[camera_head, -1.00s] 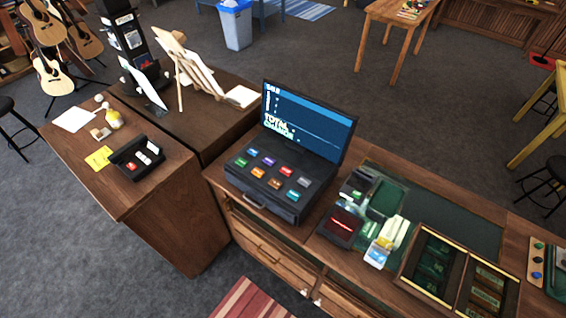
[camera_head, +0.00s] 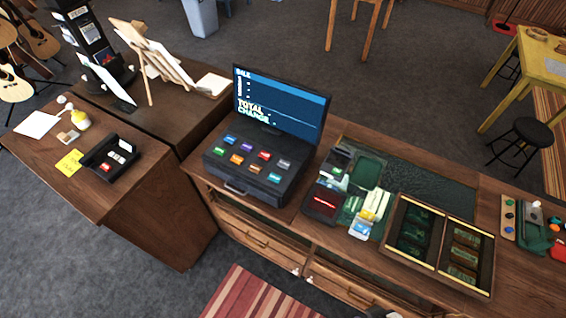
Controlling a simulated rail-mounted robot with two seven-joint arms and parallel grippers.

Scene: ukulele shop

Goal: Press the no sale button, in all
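The cash register (camera_head: 245,178) stands on the wooden counter, a dark box with a drawer handle at its front. Its upright screen (camera_head: 280,103) shows SALE, TOTAL and CHANGE. On its top are two rows of coloured buttons. The back row has blue, purple, red (camera_head: 264,155) and grey (camera_head: 284,164). The front row has green (camera_head: 219,151), two orange-brown ones and teal (camera_head: 274,178). The button labels are too small to read, so I cannot tell which is no sale. Neither of my grippers shows clearly in view.
Right of the register are a small terminal with red digits (camera_head: 323,203), cards (camera_head: 372,206) and a dark framed tray (camera_head: 438,243). A side counter (camera_head: 60,190) on the left holds a black box (camera_head: 110,157) and a yellow note (camera_head: 69,163). A stool (camera_head: 531,135) stands at right.

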